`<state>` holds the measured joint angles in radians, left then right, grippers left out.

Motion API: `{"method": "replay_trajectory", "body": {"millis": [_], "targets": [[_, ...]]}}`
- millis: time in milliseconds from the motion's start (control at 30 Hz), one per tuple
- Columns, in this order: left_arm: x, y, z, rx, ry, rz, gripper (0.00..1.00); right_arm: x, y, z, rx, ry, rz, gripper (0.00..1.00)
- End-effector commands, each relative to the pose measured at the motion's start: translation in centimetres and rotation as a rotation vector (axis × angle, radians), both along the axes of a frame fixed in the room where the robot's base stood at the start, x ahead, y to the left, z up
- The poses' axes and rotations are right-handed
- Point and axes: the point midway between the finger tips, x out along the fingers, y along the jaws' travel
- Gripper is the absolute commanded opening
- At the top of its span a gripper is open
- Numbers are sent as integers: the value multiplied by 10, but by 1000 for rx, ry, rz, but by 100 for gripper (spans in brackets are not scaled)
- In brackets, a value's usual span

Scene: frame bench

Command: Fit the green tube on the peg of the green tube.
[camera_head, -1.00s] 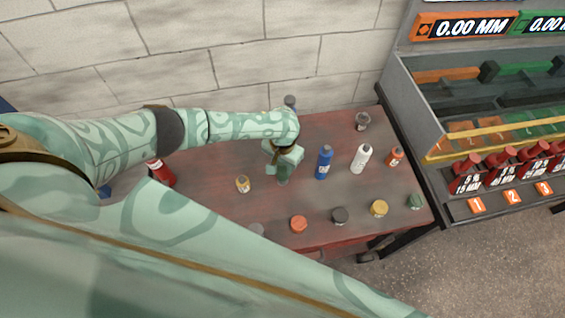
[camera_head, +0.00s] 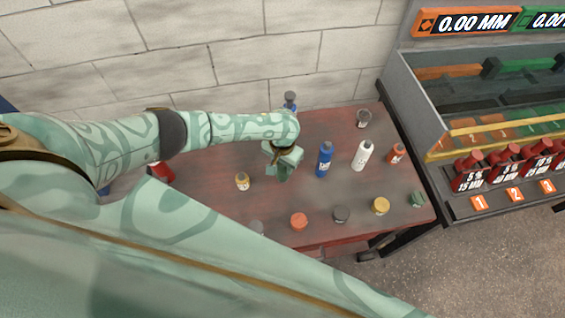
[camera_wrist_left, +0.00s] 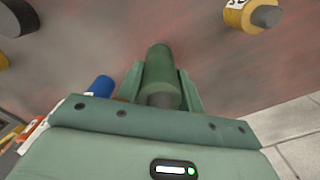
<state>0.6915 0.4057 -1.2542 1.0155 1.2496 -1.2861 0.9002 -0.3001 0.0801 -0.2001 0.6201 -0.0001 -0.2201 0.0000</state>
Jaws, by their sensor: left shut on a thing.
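My left gripper (camera_head: 283,166) is above the middle of the red-brown table. In the left wrist view, its fingers (camera_wrist_left: 160,92) are shut on the green tube (camera_wrist_left: 159,70), a dark green cylinder with a greyish near end. In the head view the hand mostly hides the tube. A small green piece (camera_head: 417,200) sits at the table's front right corner, well to the right of my gripper. It is too small to tell whether it is the green tube's peg. My right gripper is not in view.
A blue bottle (camera_head: 324,160) and a white bottle (camera_head: 361,156) stand right of the gripper, with an orange one (camera_head: 396,153) beyond. An orange piece (camera_head: 299,222), a dark one (camera_head: 341,215) and a yellow one (camera_head: 380,206) line the front. A rack (camera_head: 500,205) stands at right.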

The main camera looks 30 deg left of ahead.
Motion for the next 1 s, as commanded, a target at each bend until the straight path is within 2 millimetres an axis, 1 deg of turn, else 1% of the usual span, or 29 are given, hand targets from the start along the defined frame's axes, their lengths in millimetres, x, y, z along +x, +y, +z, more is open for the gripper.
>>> {"method": "replay_trajectory", "body": {"millis": [667, 700, 733, 767, 1000], "targets": [[0, 0, -17, 0, -1, 0, 4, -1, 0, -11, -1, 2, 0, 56], [1, 0, -16, 0, -2, 0, 48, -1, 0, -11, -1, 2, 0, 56], [1, 0, -16, 0, -2, 0, 57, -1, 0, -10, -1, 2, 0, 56], [1, 0, -16, 0, -2, 0, 63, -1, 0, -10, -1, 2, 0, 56], [0, 0, -16, 0, 0, 0, 63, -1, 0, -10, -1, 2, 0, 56]]}}
